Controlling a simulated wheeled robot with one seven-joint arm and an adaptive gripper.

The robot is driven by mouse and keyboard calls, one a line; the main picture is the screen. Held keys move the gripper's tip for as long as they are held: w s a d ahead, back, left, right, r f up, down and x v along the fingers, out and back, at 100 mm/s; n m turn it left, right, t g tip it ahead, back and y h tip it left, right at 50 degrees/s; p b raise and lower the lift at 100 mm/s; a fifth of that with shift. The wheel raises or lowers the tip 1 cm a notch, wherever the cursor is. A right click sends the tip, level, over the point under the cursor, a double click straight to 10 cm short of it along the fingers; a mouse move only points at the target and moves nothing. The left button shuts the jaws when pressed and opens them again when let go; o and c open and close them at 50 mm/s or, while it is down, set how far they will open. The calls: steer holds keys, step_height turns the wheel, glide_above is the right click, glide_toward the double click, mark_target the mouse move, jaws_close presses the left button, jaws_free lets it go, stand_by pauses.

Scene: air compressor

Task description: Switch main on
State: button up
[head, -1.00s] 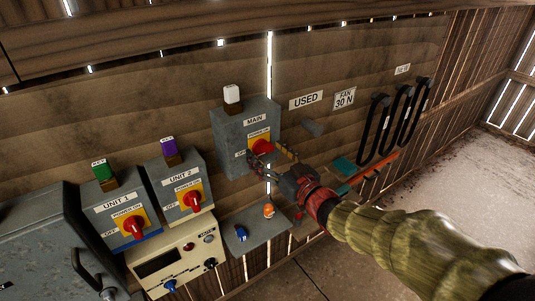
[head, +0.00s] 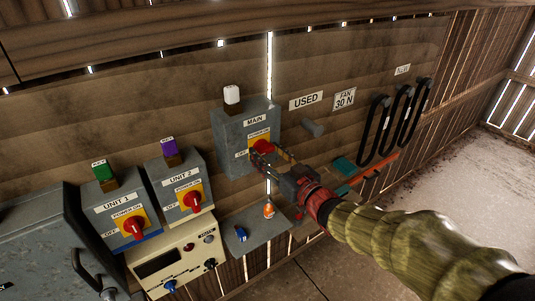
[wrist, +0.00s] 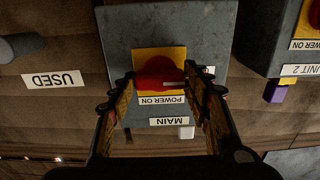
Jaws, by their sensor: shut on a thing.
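The grey MAIN switch box (head: 232,133) is on the wooden wall, with a white block (head: 232,95) on top. Its red rotary knob (head: 264,147) sits on a yellow plate marked POWER ON and OFF. My gripper (head: 262,154) is at the front of this box, its fingers on the knob. In the wrist view, upside down, the red knob (wrist: 158,76) shows between the two fingers of my gripper (wrist: 160,88), and a pale pointer mark on it points right. The fingers partly hide the knob and plate in the head view.
The UNIT 2 box (head: 180,172) and UNIT 1 box (head: 117,207), each with a red knob, stand to the left. A cream panel (head: 165,264) and a small grey shelf (head: 258,238) are below. Black belts (head: 376,132) hang at the right.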

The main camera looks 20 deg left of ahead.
steer(key=shift+m, duration=0.3)
steer(key=m+p, duration=0.3)
steer(key=shift+r+m, duration=0.1)
steer(key=shift+m, duration=0.2)
steer(key=m+p, duration=0.3)
steer(key=m, duration=0.1)
steer(key=shift+m, duration=0.4)
steer(key=m+p, duration=0.2)
steer(key=m, duration=0.2)
steer(key=shift+p, duration=0.4)
steer(key=shift+m+p, duration=1.15)
steer(key=shift+m, duration=1.25)
steer(key=o, duration=1.1)
steer(key=shift+c, duration=0.2)
steer(key=shift+o, duration=0.5)
